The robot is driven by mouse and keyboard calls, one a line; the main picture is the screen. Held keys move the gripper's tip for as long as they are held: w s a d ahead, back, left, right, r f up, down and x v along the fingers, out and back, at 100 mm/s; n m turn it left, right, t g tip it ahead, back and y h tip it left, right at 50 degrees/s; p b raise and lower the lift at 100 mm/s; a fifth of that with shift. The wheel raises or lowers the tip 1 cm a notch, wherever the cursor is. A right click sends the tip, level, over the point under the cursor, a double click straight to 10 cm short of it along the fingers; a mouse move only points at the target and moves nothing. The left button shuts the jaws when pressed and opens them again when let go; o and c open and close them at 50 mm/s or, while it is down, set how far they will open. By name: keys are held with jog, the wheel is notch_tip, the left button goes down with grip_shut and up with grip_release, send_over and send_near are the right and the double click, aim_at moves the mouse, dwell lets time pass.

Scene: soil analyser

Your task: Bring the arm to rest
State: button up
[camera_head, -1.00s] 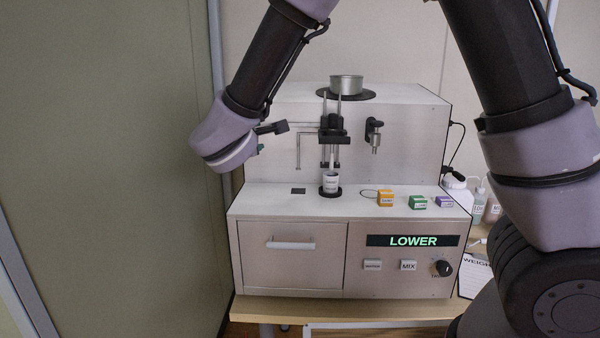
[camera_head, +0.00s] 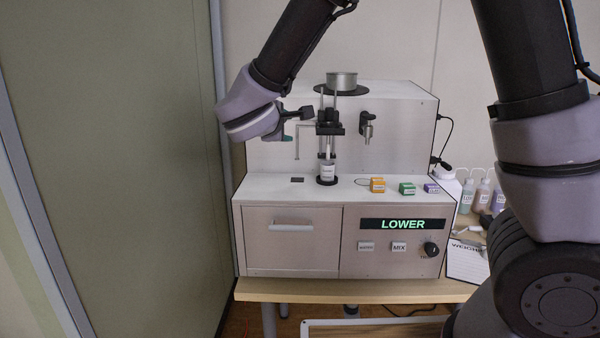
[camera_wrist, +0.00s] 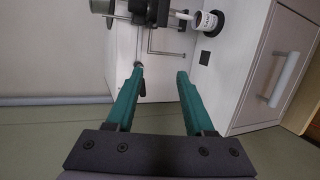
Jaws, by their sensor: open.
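My gripper (camera_wrist: 160,72) is open and empty. Its two green fingers stand well apart in the wrist view, with nothing between them but the analyser's pale side and part of its fittings beyond. In the head view the wrist and a bit of green finger (camera_head: 288,137) are at the left of the analyser (camera_head: 290,192), beside the stirrer mechanism (camera_head: 328,122). A labelled white cup (camera_head: 328,170) stands upright on a dark round base under the stirrer. The cup also shows in the wrist view (camera_wrist: 208,20). The display (camera_head: 402,225) reads LOWER.
Orange (camera_head: 377,185), green (camera_head: 407,188) and purple (camera_head: 431,188) blocks sit on the analyser ledge. A metal pan (camera_head: 341,79) is on top. A green-grey wall panel (camera_head: 110,150) is close at left.

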jog(key=s+d+r+m+g+h, duration=0.1)
jog(key=s+d+m+g, duration=0.3)
jog(key=d, duration=0.8)
jog(key=s+d+r+m+g+h, duration=0.15)
jog(key=d+m+g, duration=0.35)
jog(key=d, duration=0.7)
jog(key=s+d+r+m+t+y, duration=0.1)
jog(key=s+d+r+m+y, duration=0.1)
jog(key=s+m+y, duration=0.2)
jog(key=s+d+r+m+t+y, duration=0.1)
jog(key=s+d+r+m+y, duration=0.1)
jog(key=s+m+y, duration=0.2)
jog(key=s+m, duration=0.3)
jog(key=s, duration=0.1)
jog(key=shift+s, duration=0.25)
